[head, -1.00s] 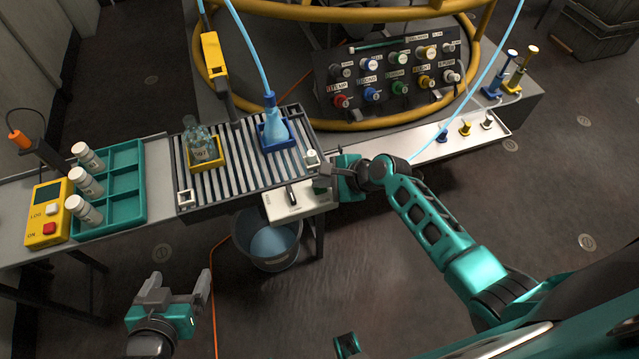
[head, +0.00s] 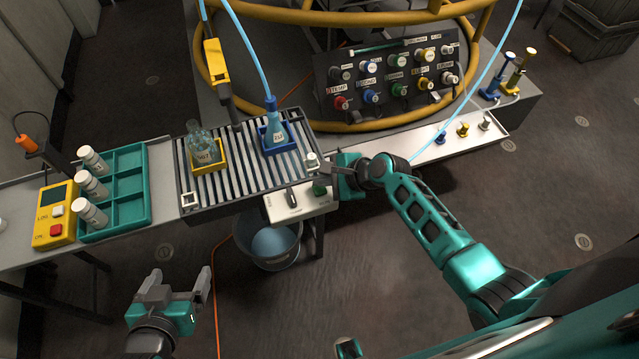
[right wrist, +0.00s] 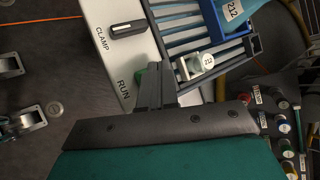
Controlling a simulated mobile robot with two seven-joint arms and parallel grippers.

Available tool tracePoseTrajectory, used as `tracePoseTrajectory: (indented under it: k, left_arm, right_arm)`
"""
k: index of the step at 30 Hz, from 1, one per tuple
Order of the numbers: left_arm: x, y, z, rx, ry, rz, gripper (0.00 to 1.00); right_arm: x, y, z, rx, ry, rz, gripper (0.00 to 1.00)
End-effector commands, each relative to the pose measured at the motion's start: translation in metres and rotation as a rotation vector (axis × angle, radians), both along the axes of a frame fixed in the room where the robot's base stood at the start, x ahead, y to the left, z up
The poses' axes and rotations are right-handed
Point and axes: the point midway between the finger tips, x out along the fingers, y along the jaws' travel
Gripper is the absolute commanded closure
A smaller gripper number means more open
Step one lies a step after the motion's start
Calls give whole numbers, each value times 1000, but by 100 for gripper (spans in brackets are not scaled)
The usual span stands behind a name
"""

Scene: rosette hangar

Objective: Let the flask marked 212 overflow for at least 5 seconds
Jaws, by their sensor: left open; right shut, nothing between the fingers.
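The flask marked 212 (head: 275,133) stands upright in a blue square holder (head: 264,146) on the slatted rack. A light-blue hose runs down to its blue neck. The flask's label also shows at the top of the right wrist view (right wrist: 233,10). I cannot tell whether liquid runs over its rim. My right gripper (head: 322,167) is shut and empty at the rack's front right corner. It is close to the green RUN button (head: 319,188); in the right wrist view its fingers (right wrist: 152,82) partly hide that button. My left gripper (head: 181,283) is open and empty, low at front left.
A clear flask (head: 203,143) stands in a yellow holder. The CLAMP switch (head: 291,198) is beside RUN. A bucket of bluish liquid (head: 270,243) stands below. A teal tray (head: 131,208) with white bottles and a yellow box (head: 55,214) are left. A knob panel (head: 390,80) is behind.

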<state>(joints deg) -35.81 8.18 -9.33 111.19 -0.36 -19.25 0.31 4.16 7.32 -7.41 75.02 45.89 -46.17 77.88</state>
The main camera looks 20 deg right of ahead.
Motion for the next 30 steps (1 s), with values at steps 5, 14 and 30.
tracePoseTrajectory:
  k: [5,14,30]
  left_arm:
    - [0,0,-1,0,0,0,13]
    - [0,0,19,0,1,0,13]
    - [0,0,35,0,-1,0,13]
  right_arm:
    - [0,0,-1,0,0,0,100]
    - [0,0,18,1,0,1,100]
    - [0,0,49,0,1,1,100]
